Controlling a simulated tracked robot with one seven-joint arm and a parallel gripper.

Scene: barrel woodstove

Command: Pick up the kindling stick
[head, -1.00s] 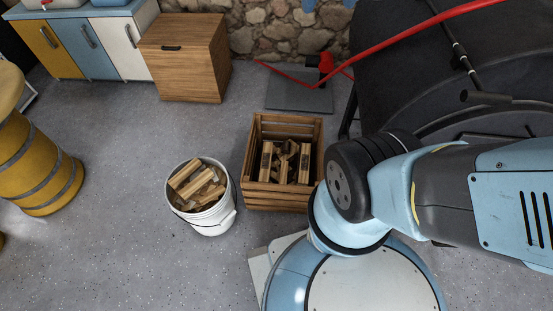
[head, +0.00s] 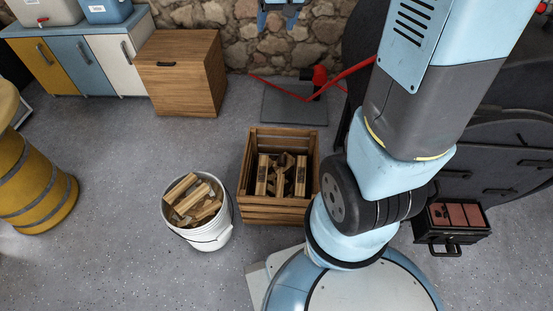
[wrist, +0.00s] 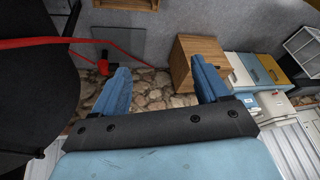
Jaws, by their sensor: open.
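Several light wooden sticks (head: 181,188) stand and lean in a white bucket on the floor. Several more wooden pieces (head: 262,174) lie in a slatted wooden crate to the right of it. I cannot tell which single one is the kindling stick. My gripper (wrist: 160,66) shows in the wrist view with its two blue fingers wide apart and nothing between them. It faces the stone wall and floor, away from the sticks. In the head view, blue finger-like parts at the top edge look like its fingers. No stick shows in the wrist view.
The bucket (head: 216,236) and crate (head: 279,212) stand close together. Behind them are a wooden chest (head: 180,75), a grey floor plate with red tool (head: 294,104), and cabinets. The black stove and a brick-filled box (head: 452,216) are at right. Floor left of the bucket is clear.

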